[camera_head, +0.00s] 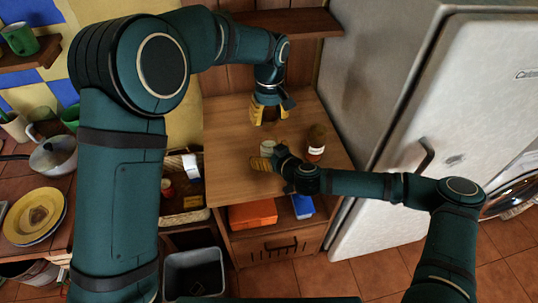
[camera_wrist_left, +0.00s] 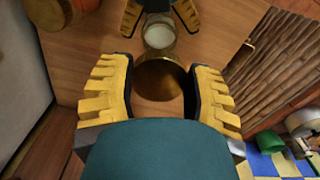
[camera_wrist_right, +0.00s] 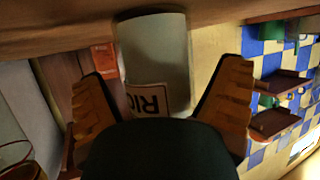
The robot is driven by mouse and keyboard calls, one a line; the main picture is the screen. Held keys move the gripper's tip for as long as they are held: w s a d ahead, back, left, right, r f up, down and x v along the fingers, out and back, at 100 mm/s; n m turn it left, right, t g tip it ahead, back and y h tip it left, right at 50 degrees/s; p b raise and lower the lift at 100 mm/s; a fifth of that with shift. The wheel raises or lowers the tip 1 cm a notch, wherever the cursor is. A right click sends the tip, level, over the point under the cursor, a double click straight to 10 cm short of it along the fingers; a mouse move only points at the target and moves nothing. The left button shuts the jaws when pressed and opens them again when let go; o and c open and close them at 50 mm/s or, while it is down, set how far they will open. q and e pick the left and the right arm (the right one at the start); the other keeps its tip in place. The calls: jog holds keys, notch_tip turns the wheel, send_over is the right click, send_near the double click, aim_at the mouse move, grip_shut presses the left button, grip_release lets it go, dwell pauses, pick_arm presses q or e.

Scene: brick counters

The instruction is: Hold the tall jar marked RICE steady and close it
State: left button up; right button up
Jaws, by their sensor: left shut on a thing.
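The tall jar (camera_head: 267,147) stands on the wooden counter, open at the top, with pale contents showing in the left wrist view (camera_wrist_left: 159,34). Its RICE label appears upside down in the right wrist view (camera_wrist_right: 150,99). My right gripper (camera_head: 268,161) is low at the jar, its fingers (camera_wrist_right: 160,72) open on either side with gaps visible. My left gripper (camera_head: 270,108) is above the counter, behind the jar in the head view. It is shut on a round gold-brown lid (camera_wrist_left: 159,78), held apart from the jar. The lid is hard to make out in the head view.
Another jar (camera_head: 316,141), amber with a white label, stands right of the RICE jar. A fridge (camera_head: 425,120) borders the counter's right side. Wooden shelving (camera_head: 290,22) is behind. The counter's front left (camera_head: 228,185) is clear.

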aim_at(269, 138)
jog(key=c, duration=1.1)
pick_arm(q)
jog(key=shift+f, duration=2.5)
pick_arm(e)
jog(key=shift+o, duration=0.2)
pick_arm(q)
jog(key=shift+f, duration=0.85)
jog(key=shift+f, duration=0.6)
pick_arm(e)
grip_shut()
pick_arm(q)
jog(key=m, duration=0.3)
